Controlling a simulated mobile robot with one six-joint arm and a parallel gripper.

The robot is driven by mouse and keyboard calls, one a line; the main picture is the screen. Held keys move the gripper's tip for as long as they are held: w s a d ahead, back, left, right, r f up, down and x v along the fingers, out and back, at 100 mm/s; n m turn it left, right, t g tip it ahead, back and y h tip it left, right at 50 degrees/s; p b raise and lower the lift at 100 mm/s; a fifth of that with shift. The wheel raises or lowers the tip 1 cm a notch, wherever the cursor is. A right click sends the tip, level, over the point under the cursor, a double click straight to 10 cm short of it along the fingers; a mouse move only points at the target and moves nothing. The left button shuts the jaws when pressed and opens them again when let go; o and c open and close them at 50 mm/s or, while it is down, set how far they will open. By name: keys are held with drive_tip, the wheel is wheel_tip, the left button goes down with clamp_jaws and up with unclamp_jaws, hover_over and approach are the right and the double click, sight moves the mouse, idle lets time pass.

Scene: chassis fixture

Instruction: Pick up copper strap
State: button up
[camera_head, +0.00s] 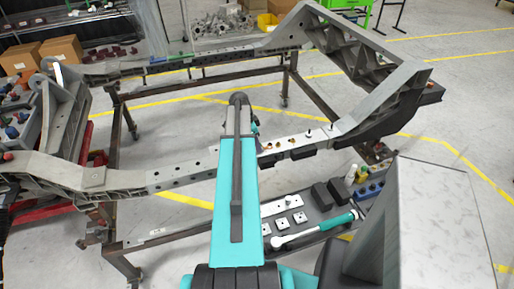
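No copper strap can be made out for certain. Small copper-coloured spots (268,147) show on the near rail of the grey chassis frame (180,172), just right of my arm; they are too small to identify. My teal arm reaches forward over that rail and hides part of it. Parts of my wrist show at the arm's far end, beside the rail. My gripper's fingers are hidden behind the arm, so I cannot see whether they hold anything.
The chassis frame rests on a dark wheeled stand (118,100). A tray below the near rail holds a teal-handled tool (315,229), metal plates (283,224), black blocks (330,193) and bottles (362,174). Cardboard boxes (62,50) are at the back left. Open floor lies right.

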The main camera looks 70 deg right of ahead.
clamp_jaws()
drive_tip(key=shift+r, duration=0.1)
idle(0.4)
drive_tip(key=shift+r+b, duration=0.9)
drive_tip(key=shift+r, duration=0.8)
drive_tip(key=s+a+r+b, duration=0.1)
drive_tip(key=s+a+b, duration=0.2)
drive_tip(key=s+a, duration=0.6)
drive_tip(key=s, duration=0.4)
drive_tip(key=shift+a+r+b, duration=0.2)
drive_tip(key=shift+r+b, duration=0.05)
drive_tip(key=shift+b, duration=0.15)
drive_tip(key=shift+r, duration=0.2)
drive_tip(key=shift+r+p, duration=1.6)
drive_tip(key=shift+r, duration=0.45)
